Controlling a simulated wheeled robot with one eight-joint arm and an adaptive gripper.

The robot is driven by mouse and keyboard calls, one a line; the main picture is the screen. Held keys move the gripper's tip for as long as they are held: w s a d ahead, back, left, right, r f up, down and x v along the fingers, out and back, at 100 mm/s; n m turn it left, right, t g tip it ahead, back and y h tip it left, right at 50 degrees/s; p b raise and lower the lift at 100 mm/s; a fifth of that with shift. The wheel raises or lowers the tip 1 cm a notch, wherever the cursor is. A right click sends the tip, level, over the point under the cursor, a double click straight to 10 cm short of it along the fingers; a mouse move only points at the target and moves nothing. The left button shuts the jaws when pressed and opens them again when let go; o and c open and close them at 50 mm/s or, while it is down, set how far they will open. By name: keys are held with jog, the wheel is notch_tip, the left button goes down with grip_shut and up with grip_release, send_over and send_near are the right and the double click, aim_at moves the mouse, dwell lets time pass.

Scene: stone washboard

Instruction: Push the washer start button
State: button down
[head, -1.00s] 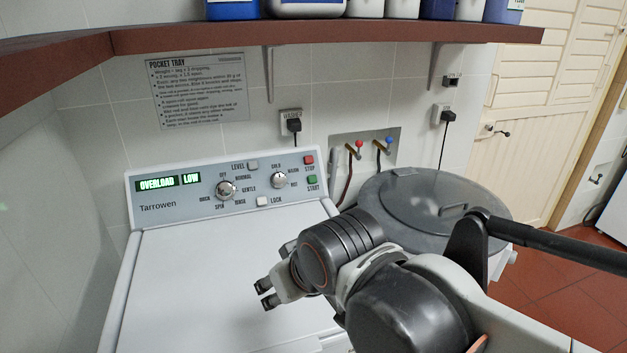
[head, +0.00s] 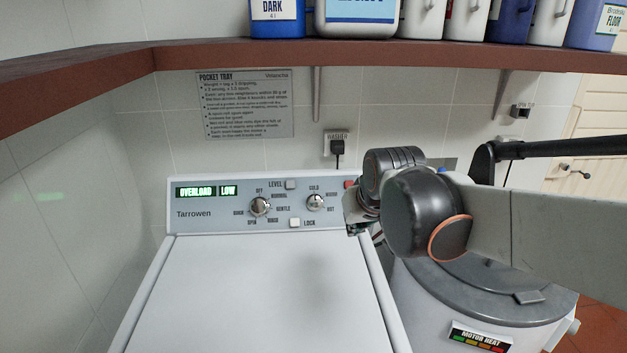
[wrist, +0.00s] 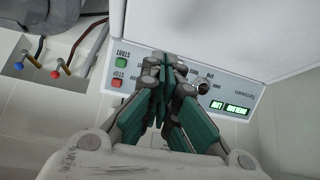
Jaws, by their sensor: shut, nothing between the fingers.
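The white washer (head: 250,290) has a grey control panel (head: 190,222) with two lit displays reading OVERLOAD and LOW (head: 228,191). The green START button (wrist: 122,59) shows in the wrist view, left of my fingers, beside the red STOP button (wrist: 117,82). In the head view my arm hides START, and only an edge of STOP (head: 348,184) shows. My gripper (head: 354,226) is at the panel's right end in the head view. In the wrist view its green-padded fingers (wrist: 164,66) are shut and empty, in front of the panel; contact cannot be told.
Two knobs (head: 260,207) and the white LEVEL (head: 292,184) and LOCK (head: 295,222) buttons sit on the panel. A brown shelf (head: 330,54) with bottles hangs above. A grey-lidded tub (head: 485,295) stands right of the washer. The washer top is clear.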

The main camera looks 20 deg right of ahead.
jog(key=w+d+f, duration=0.2)
jog(key=w+d, duration=0.3)
jog(key=w, duration=0.3)
jog(key=w+d+f+m+p, duration=0.1)
jog(key=w+d+f, duration=0.2)
jog(key=w, duration=0.6)
jog(key=shift+w+d+f+h, duration=0.3)
jog(key=shift+d+h, duration=0.1)
jog(key=shift+d, duration=0.8)
jog(key=shift+f, duration=0.1)
jog(key=b+x, duration=0.1)
jog(key=x, duration=0.3)
jog(key=b+x, duration=0.1)
jog(key=x, duration=0.3)
jog(key=b+x, duration=0.2)
jog(key=x, duration=0.3)
jog(key=shift+w+r, duration=0.25)
jog(key=shift+w, duration=0.1)
jog(key=shift+w+d+f, duration=0.1)
jog(key=shift+w+f, duration=0.1)
jog(key=shift+w, duration=0.1)
